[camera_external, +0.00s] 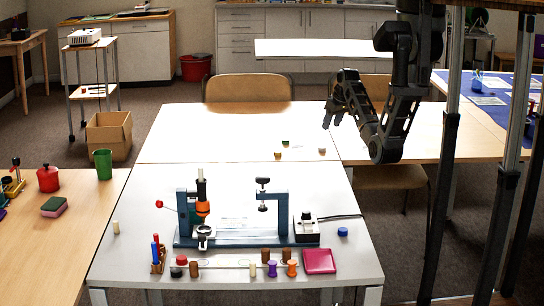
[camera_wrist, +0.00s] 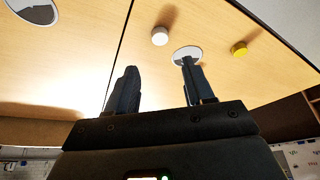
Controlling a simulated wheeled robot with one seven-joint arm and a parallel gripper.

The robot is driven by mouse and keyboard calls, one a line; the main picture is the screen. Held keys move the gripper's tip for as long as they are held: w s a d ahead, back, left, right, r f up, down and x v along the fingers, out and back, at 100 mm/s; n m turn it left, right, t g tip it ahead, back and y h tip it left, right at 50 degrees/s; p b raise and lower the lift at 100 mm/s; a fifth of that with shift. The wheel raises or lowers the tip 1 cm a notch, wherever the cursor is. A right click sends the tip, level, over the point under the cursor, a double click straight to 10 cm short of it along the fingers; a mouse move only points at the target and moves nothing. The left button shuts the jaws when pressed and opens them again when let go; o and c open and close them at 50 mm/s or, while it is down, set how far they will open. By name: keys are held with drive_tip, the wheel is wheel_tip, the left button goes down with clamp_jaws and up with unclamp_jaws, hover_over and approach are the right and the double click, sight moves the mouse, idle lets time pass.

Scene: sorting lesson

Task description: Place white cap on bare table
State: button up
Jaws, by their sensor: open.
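In the wrist view the white cap (camera_wrist: 160,36) lies on the light wooden table (camera_wrist: 75,60), with a shadow beside it. It appears beyond my gripper (camera_wrist: 158,66), between the lines of the two fingers and apart from them. The fingers are spread with nothing between them. In the external view my gripper (camera_external: 332,114) hangs above the far table (camera_external: 200,127). A small pale piece (camera_external: 322,151) there may be the white cap, but its colour is hard to tell.
A yellow cap (camera_wrist: 239,48) and a white disc (camera_wrist: 186,55) lie near the white cap. A green piece (camera_external: 285,142) also lies on the far table. The near table holds a blue fixture (camera_external: 245,241) and a pink tray (camera_external: 319,261). The far table's left part is clear.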

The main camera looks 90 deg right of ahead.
drive_tip(key=shift+s+a+r, duration=0.1)
drive_tip(key=shift+a+r, duration=0.05)
drive_tip(key=shift+r, duration=0.3)
